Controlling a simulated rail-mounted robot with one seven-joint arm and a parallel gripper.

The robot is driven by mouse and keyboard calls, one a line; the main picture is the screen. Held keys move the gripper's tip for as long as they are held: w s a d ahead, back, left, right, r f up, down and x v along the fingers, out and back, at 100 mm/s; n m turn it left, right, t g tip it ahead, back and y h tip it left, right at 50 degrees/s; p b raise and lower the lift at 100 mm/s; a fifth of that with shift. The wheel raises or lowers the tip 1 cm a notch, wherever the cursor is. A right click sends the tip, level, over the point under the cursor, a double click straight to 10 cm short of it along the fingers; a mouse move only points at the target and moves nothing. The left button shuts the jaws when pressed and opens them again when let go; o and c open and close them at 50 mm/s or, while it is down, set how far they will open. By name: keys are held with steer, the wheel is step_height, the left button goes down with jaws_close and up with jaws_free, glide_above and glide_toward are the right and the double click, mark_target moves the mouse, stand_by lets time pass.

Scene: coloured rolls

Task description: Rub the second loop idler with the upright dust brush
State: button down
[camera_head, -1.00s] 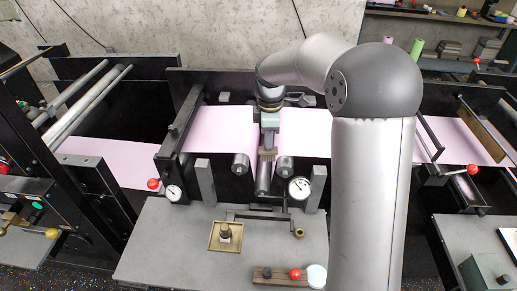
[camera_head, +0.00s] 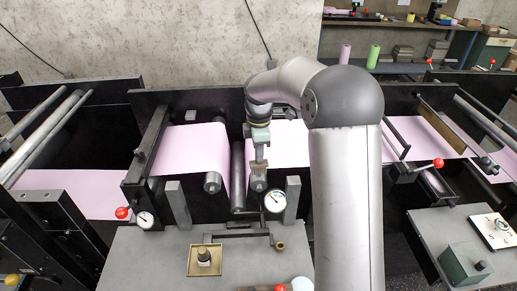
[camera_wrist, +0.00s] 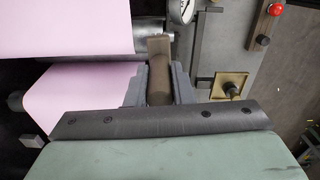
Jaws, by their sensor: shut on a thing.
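My gripper (camera_head: 260,140) points down and is shut on a brown brush (camera_head: 259,168). Three grey rollers sit around the pink web: a left idler (camera_head: 212,183), a longer middle roller (camera_head: 238,190) and a right idler (camera_head: 258,184). The brush is at the right idler's near end and partly hides it. In the wrist view a grey roller (camera_wrist: 158,35) lies just beyond the brush. I cannot tell whether they touch.
Two dial gauges, one at left (camera_head: 145,220) and one at right (camera_head: 273,202), stand near upright grey posts. A brass tray (camera_head: 191,273) with a knob sits on the grey plate in front. Pink web (camera_head: 190,150) runs close around the rollers.

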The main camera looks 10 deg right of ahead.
step_height(320, 180, down, 3)
steer(key=shift+b, duration=0.85)
steer(key=shift+w+r+p, duration=0.15)
steer(key=shift+w+p, duration=0.1)
steer(key=shift+p, duration=0.1)
steer(key=shift+w+d+f+p, duration=0.1)
steer(key=shift+w+p, duration=0.1)
steer(key=shift+w, duration=0.2)
steer(key=shift+w+d+f+p, duration=0.1)
steer(key=shift+w+p, duration=0.05)
steer(key=shift+w, duration=0.25)
steer(key=shift+w+r+p, duration=0.1)
steer(key=shift+w+p, duration=0.25)
steer(key=shift+w, duration=0.35)
steer(key=shift+w+d+f, duration=0.15)
steer(key=shift+w+f, duration=0.1)
steer(key=shift+f, duration=0.05)
steer(key=s+b, duration=0.2)
steer(key=s, duration=0.1)
steer(key=shift+s+a, duration=0.1)
steer(key=shift+a, duration=0.2)
steer(key=r+p, duration=0.1)
steer(key=s+r+p, duration=0.1)
steer(key=r, duration=0.1)
steer(key=shift+r, duration=0.25)
steer(key=shift+r+p, duration=1.8)
steer(key=shift+r, duration=0.7)
steer(key=shift+w, duration=0.1)
